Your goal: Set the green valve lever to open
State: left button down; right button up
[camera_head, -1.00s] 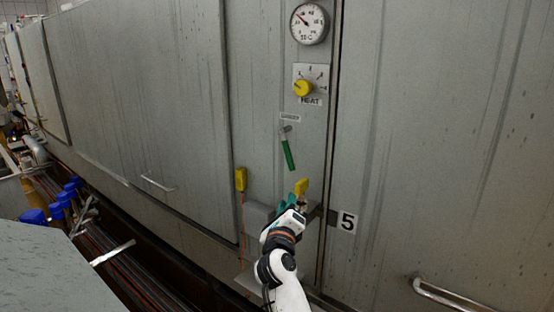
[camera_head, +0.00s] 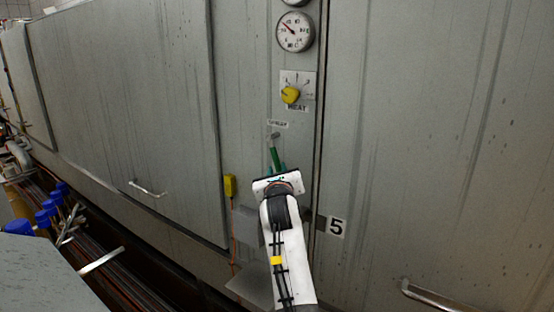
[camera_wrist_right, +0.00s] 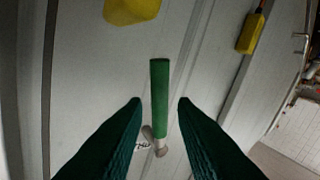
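The green valve lever (camera_head: 275,157) hangs down, tilted slightly right, from its metal pivot (camera_head: 275,136) on the grey cabinet panel, under a small label. My right gripper (camera_head: 277,172) is at the lever's lower end, and its wrist hides that end in the head view. In the right wrist view, the green handle (camera_wrist_right: 160,90) stands between the two dark green fingers of my right gripper (camera_wrist_right: 160,103). The fingers are apart, with a gap on each side of the handle. My left gripper is not in view.
Above the lever are a yellow HEAT knob (camera_head: 290,95) and a round gauge (camera_head: 294,32). A yellow box (camera_head: 230,185) is mounted left of my right arm. A door handle (camera_head: 146,189) and blue-capped valves (camera_head: 42,218) are further left. The panel around the lever is flat.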

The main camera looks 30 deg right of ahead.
aim_at(277, 164)
jog(key=shift+p+x, duration=0.6)
jog(key=shift+x, duration=2.15)
jog(key=shift+s, duration=0.1)
jog(key=shift+c, duration=0.6)
grip_shut()
